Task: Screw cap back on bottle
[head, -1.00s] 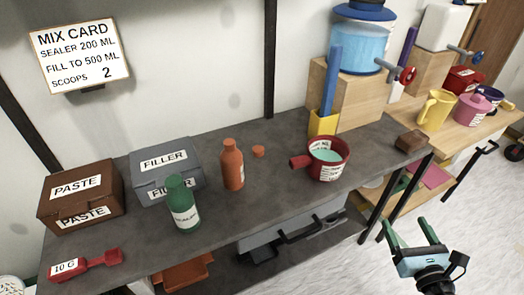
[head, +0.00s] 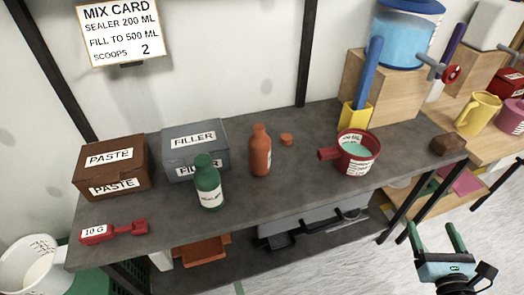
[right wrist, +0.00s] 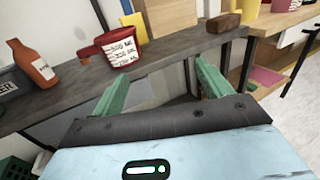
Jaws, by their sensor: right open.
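An orange bottle (head: 260,152) stands upright on the dark grey bench (head: 300,185), and it also shows at the left of the right wrist view (right wrist: 32,64). A small orange cap (head: 286,139) lies on the bench just right of the bottle and apart from it. A green bottle (head: 208,184) with a white label stands upright in front of the filler box. My right gripper (head: 432,235) is open and empty, in front of the bench and right of both bottles. In the right wrist view its green fingers (right wrist: 163,76) are spread wide with nothing between them. My left gripper is not in view.
A red pot (head: 357,163) of teal liquid stands right of the cap. A paste box (head: 112,168), a grey filler box (head: 195,137) and a red scoop (head: 112,232) are on the left. A brown block (head: 447,145) lies near the right end. The bench front between scoop and pot is mostly clear.

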